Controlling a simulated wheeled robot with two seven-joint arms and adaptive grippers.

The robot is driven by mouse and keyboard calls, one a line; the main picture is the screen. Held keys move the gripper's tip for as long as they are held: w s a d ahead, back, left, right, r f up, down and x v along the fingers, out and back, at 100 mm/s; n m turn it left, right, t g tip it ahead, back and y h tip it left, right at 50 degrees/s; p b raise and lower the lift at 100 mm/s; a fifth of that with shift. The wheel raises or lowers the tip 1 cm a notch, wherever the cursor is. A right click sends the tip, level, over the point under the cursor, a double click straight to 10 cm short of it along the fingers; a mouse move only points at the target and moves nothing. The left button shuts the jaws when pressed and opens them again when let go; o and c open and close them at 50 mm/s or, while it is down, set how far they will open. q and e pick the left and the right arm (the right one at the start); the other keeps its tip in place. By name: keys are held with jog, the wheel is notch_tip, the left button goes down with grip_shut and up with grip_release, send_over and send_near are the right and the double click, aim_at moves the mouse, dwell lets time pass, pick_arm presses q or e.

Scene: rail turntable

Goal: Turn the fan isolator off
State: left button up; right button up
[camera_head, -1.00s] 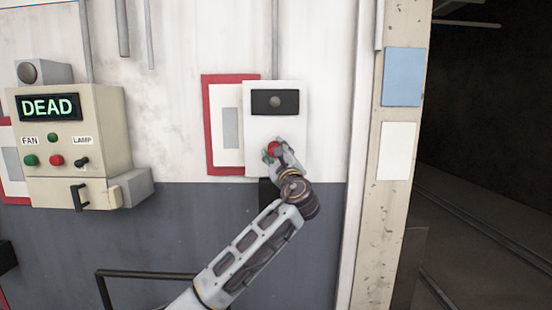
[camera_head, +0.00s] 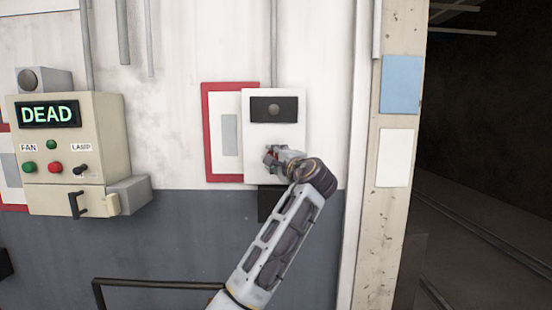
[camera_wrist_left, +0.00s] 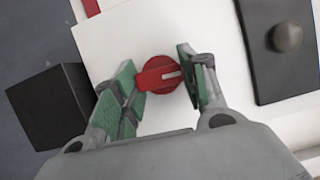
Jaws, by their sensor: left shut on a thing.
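The fan isolator is a white box (camera_head: 290,134) on the wall, with a dark plate (camera_head: 274,109) near its top. Its red rotary knob (camera_wrist_left: 152,79) with a white pointer mark sits on the white face in the left wrist view. My left gripper (camera_head: 269,156) is shut on the knob, with one green-padded finger on each side of it. In the head view the gripper covers most of the knob. In the wrist view the pointer mark lies toward the right finger. My right gripper is not in view.
A beige control panel (camera_head: 105,112) at left reads DEAD, with FAN and LAMP labels. A red-framed sign (camera_head: 207,135) sits behind the isolator's left edge. A dark box (camera_head: 267,203) is below it. A dark rail (camera_head: 150,282) crosses below; a dark opening lies right.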

pick_arm(q)
jog(key=shift+f+n, duration=0.15)
jog(key=shift+n, duration=0.15)
jog(key=o, duration=1)
jog(key=shift+s, duration=0.15)
jog(key=shift+v, duration=3.6)
